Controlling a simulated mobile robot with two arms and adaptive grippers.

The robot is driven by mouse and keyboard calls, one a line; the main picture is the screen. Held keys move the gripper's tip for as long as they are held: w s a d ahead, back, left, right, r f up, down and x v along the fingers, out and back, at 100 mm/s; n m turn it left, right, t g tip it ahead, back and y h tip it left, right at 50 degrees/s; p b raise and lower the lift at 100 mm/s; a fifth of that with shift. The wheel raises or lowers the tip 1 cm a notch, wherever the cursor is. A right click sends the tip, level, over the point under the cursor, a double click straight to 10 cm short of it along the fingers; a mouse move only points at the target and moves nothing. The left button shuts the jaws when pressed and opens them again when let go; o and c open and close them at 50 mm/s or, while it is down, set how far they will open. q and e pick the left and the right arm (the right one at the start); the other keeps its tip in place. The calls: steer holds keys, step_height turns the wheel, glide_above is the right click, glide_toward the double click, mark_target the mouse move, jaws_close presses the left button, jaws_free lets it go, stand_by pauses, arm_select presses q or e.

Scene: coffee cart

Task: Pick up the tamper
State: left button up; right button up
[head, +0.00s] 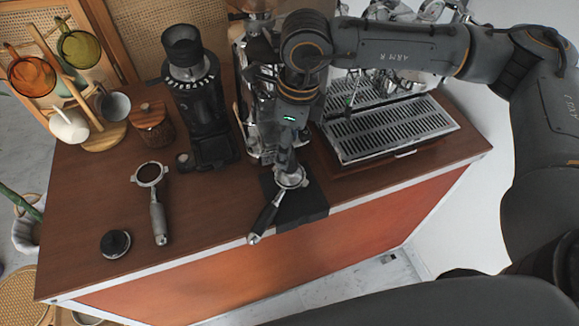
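My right gripper (287,160) points down over the black mat (309,208) at the counter's front edge. A metal portafilter with a black handle (264,222) lies at the mat, its head right below the gripper. Something grey and narrow is between the gripper and this head; it may be the tamper, but I cannot tell it from the fingers, nor whether they are shut on it. A low, round black tool (115,243) lies at the front left; I cannot tell if it is a tamper. My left gripper is not in view.
Another portafilter (151,175) with dark grounds lies on the wooden counter. Behind it stand a black grinder (196,100), a wooden-lidded jar (152,127) and a mug rack (103,135). The espresso machine's drip tray (390,127) is at the right. The counter's front left is mostly clear.

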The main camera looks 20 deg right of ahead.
steer(key=shift+f, duration=0.35)
steer(key=p, duration=0.3)
glide_above(293, 176)
steer(key=w, duration=0.1)
steer(key=f, duration=0.3)
steer(key=a+f, duration=0.1)
steer(key=shift+w+f, duration=0.1)
steer(key=shift+f, duration=0.6)
jaws_close()
steer(key=shift+w+r, duration=0.1)
steer(key=shift+r, duration=0.05)
